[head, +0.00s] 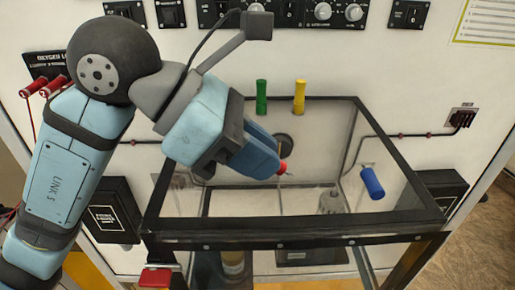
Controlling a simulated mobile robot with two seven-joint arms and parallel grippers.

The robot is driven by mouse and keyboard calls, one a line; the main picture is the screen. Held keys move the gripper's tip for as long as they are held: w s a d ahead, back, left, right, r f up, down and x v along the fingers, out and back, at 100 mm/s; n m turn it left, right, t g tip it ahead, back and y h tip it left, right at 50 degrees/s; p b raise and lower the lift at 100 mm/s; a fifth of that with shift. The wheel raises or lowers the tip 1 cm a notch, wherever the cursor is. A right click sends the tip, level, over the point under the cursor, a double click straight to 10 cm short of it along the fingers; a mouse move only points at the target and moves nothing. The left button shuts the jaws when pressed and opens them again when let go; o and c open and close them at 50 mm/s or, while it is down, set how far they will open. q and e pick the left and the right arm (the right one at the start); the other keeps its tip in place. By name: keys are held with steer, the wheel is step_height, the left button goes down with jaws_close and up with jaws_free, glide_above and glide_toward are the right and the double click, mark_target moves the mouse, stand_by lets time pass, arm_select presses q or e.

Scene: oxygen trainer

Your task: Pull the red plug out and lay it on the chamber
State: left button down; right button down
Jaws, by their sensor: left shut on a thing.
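The red plug (283,168) shows as a small red end with a thin pale tip, held at the fingertips of my left gripper (272,163). The gripper is shut on it, and the fingers hide most of the plug. The plug is over the chamber (300,229), a clear box with a black frame; I cannot tell its exact height above the top. My left arm comes in from the left and bends down toward the chamber. My right gripper is not in view.
A green plug (261,96) and a yellow plug (299,97) stand at the chamber's back edge. A blue plug (372,182) is at its right. Red connectors (33,88) are on the wall panel at left. The chamber's top looks otherwise clear.

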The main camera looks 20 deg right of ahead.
arm_select(q)
steer(key=shift+f+b, duration=0.3)
steer(key=shift+f, duration=0.05)
steer(key=c, duration=1)
jaws_free()
steer(key=shift+r, duration=0.1)
steer(key=shift+a, duration=0.1)
steer(key=b+v, duration=0.2)
steer(key=v, duration=1.1)
steer(key=shift+a+r, duration=0.25)
